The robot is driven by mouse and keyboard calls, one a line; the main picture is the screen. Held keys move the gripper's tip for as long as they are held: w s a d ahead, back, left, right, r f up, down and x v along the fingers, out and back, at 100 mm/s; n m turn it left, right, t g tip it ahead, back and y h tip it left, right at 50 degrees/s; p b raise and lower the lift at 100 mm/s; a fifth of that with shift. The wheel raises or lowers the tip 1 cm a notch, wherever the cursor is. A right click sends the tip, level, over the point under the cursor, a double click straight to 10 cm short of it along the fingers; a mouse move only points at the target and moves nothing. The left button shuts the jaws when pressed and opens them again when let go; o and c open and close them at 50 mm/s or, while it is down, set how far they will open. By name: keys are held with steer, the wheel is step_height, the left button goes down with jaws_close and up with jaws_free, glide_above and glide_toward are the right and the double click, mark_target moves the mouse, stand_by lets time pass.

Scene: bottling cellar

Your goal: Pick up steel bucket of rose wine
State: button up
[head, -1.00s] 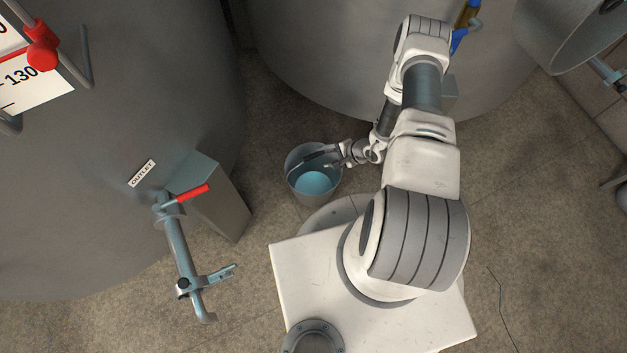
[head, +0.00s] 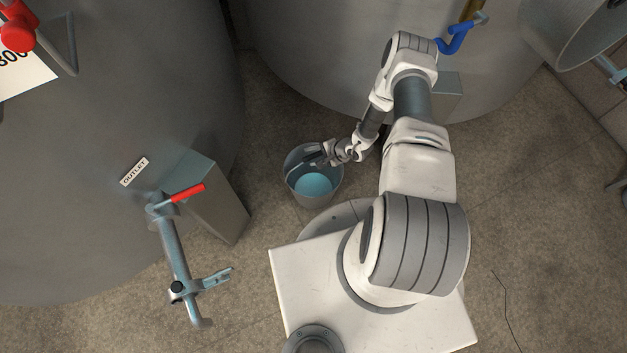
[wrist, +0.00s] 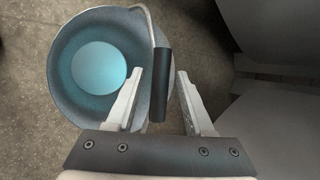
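The steel bucket (head: 297,190) stands on the floor between the two tanks. What shows inside it looks pale blue, not rose; I cannot tell if it is liquid. In the wrist view the bucket (wrist: 62,92) fills the left side. Its bail handle has a dark cylindrical grip (wrist: 160,88). My gripper (head: 318,158) is over the bucket's upper right rim. In the wrist view my gripper (wrist: 160,72) is open, with one finger on each side of the dark grip and gaps showing on both sides.
A large grey tank (head: 90,150) stands at left, with an outlet pipe (head: 175,250) and red lever (head: 188,193). Another tank (head: 320,60) stands behind the bucket, with a blue-handled valve (head: 455,40). Bare floor (head: 265,150) lies around the bucket.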

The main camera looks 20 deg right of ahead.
jaws_close()
stand_by(1.2)
